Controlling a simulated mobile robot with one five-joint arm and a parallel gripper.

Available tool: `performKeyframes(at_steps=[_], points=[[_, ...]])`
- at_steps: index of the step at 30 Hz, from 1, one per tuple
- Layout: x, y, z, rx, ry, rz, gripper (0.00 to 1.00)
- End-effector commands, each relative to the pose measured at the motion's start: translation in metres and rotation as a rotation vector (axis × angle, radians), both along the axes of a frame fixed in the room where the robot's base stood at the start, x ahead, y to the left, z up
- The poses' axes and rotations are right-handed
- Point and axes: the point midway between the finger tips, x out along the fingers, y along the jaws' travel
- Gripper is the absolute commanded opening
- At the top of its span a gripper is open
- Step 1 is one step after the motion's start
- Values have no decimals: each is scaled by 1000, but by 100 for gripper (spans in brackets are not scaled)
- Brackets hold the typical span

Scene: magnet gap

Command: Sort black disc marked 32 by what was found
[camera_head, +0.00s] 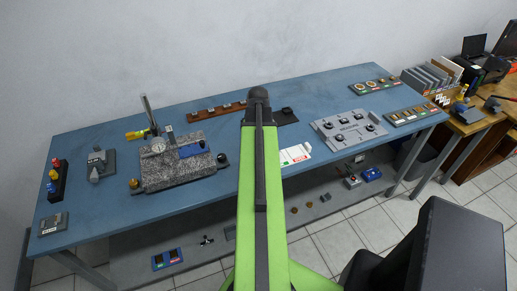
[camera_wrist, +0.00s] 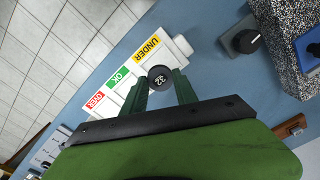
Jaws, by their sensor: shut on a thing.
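The black disc marked 32 (camera_wrist: 159,78) is between my gripper's green fingertips (camera_wrist: 160,84) in the wrist view, and the fingers are shut on it. Its white number faces the camera.
A granite block (camera_head: 160,176) with a dial gauge stands left of my arm. A grey panel with black knobs (camera_head: 350,130) stands to the right. Bare blue bench shows between them.

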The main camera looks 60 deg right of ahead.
Motion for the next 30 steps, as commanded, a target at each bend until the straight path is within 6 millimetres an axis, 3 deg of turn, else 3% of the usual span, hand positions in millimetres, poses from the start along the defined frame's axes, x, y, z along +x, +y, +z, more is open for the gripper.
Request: performKeyframes(at_steps=[18, 30], points=[[0, 0, -51, 0, 0, 1, 0], [1, 0, -54, 0, 0, 2, 0]])
